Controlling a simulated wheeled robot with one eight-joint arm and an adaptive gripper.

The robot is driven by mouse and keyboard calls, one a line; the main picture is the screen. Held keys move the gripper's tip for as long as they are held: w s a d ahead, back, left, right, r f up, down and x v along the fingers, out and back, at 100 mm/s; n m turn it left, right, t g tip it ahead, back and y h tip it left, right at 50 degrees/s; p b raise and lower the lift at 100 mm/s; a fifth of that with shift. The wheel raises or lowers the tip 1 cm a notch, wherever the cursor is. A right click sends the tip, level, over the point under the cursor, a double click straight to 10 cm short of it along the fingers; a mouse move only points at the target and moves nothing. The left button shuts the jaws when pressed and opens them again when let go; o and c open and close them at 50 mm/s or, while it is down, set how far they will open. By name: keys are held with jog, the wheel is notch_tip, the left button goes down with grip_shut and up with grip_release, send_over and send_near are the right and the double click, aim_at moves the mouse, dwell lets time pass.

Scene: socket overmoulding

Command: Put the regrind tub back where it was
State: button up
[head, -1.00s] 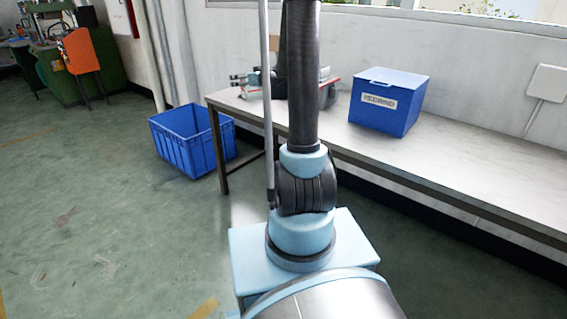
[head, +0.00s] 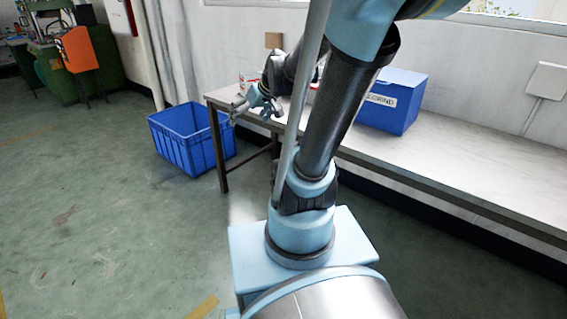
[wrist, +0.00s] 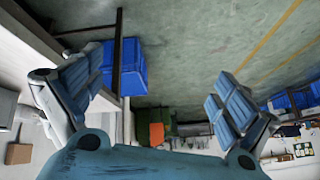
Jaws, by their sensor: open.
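The regrind tub (head: 388,112) is a blue lidded box with a white label. It stands upright on the long table against the wall in the head view, and my arm covers part of its left side. My gripper (head: 254,108) is open and empty over the left end of the table, well to the left of the tub and apart from it. In the wrist view my gripper (wrist: 160,80) shows its two blue-padded fingers wide apart with nothing between them. I cannot make out the tub in the wrist view.
The pale table (head: 470,170) has clear surface right of the tub. A red and white item (head: 248,78) is partly hidden behind my gripper. An open blue crate (head: 188,140) stands on the floor by the table's left leg; it also shows in the wrist view (wrist: 128,66). Floor to the left is open.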

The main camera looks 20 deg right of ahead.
jog(key=s+d+f+m+g+h, duration=0.1)
jog(key=s+d+f, duration=0.3)
jog(key=s, duration=0.5)
jog(key=s+d+f+m+g+h, duration=0.2)
jog(key=s+d+f+h, duration=0.1)
jog(key=s, duration=0.6)
jog(key=shift+s+d+f+g, duration=0.35)
jog(key=shift+d+g, duration=0.05)
jog(key=shift+d, duration=0.1)
